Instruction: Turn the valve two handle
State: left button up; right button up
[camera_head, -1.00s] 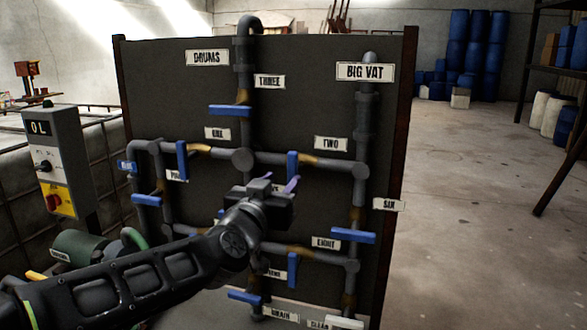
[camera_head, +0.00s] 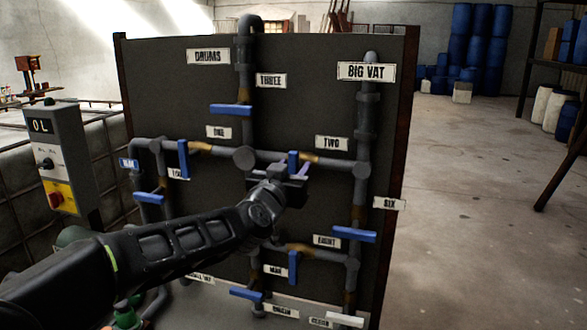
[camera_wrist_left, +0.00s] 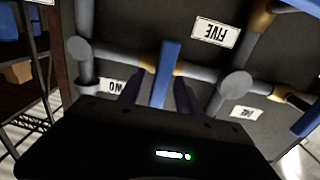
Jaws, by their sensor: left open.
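The valve two handle (camera_head: 293,158) is a blue upright lever on the grey horizontal pipe, below and left of the TWO label (camera_head: 332,143). My left gripper (camera_head: 302,174) is at its lower end and hides part of it in the head view. In the left wrist view, which is upside down, the blue handle (camera_wrist_left: 165,72) appears between the two dark purple fingers (camera_wrist_left: 157,95) of the open gripper. I cannot tell whether a finger touches it. The TWO label (camera_wrist_left: 116,86) is partly hidden there by a finger. My right gripper is not in view.
A control box (camera_head: 54,158) stands at the left. The floor (camera_head: 470,220) at the right is clear.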

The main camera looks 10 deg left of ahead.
pick_arm(q)
grip_shut()
jog(key=shift+n, duration=0.3)
dwell(0.5)
jog(key=n+b, duration=0.1)
jog(key=n, duration=0.1)
jog(key=n+b, duration=0.1)
jog(key=shift+a+f+n, duration=0.15)
jog(key=shift+a+n, duration=0.05)
jog(key=shift+n, duration=0.2)
jog(key=n+b, duration=0.2)
jog(key=n, duration=0.2)
jog(key=shift+a+f+n, duration=0.1)
jog(key=shift+a+n, duration=0.05)
jog(key=shift+n, duration=0.15)
jog(key=n+b, duration=0.2)
jog(key=n, duration=0.2)
jog(key=shift+a+f+n, duration=0.1)
jog(key=shift+f+n, duration=0.05)
jog(key=shift+n, duration=0.15)
jog(key=shift+a+f+n+b, duration=0.15)
jog(key=shift+n+b, duration=0.6)
jog(key=shift+n, duration=1.55)
